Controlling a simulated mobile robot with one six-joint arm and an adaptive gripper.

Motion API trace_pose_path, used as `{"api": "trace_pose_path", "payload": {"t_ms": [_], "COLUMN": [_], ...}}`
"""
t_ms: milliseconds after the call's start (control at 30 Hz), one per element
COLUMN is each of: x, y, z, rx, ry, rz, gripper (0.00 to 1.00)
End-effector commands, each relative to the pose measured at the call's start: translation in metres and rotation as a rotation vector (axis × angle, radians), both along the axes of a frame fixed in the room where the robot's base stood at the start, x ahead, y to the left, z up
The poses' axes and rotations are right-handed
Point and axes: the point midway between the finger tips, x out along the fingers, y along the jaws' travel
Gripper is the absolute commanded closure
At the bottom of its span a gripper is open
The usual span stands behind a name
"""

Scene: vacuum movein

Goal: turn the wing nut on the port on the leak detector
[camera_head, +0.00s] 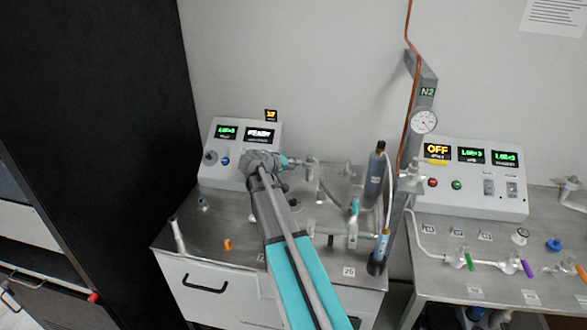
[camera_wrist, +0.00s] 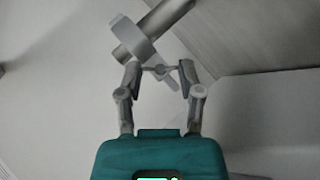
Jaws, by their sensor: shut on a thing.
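The leak detector (camera_head: 223,170) stands at the back left of the bench, with lit green and white displays. My gripper (camera_wrist: 160,74) is at the clamp on its port, and its two fingers are on either side of the small grey wing nut (camera_wrist: 161,69). The fingers are shut on the wing nut. A grey clamp band (camera_wrist: 140,42) goes around the metal port tube (camera_wrist: 158,25) just beyond the fingers. In the head view my gripper (camera_head: 298,162) is beside the upright port fitting (camera_head: 310,168). The wing nut is too small to make out there.
A grey cylinder (camera_head: 375,178) and a copper line stand right of my arm. Small loose fittings, including an orange one (camera_head: 227,244), lie on the bench front. A second control box (camera_head: 478,195) stands on the right bench. A dark cabinet (camera_head: 95,130) is close on the left.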

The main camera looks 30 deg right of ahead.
Motion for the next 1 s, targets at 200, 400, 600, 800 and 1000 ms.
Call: {"api": "trace_pose_path", "payload": {"t_ms": [200,400,600,800,1000], "x": [-0.0002,-0.0002,-0.0002,-0.0003,-0.0012], "y": [-0.0001,0.0000,0.0001,0.0000,-0.0004], "z": [0.0002,0.0002,0.0002,0.0005,0.0023], "rx": [0.002,0.002,0.002,0.004,0.030], "ry": [-0.002,-0.002,-0.002,-0.004,-0.031], "rz": [-0.001,-0.001,-0.001,-0.001,-0.001], "gripper": [0.48,0.17,0.17,0.17,0.17]}}
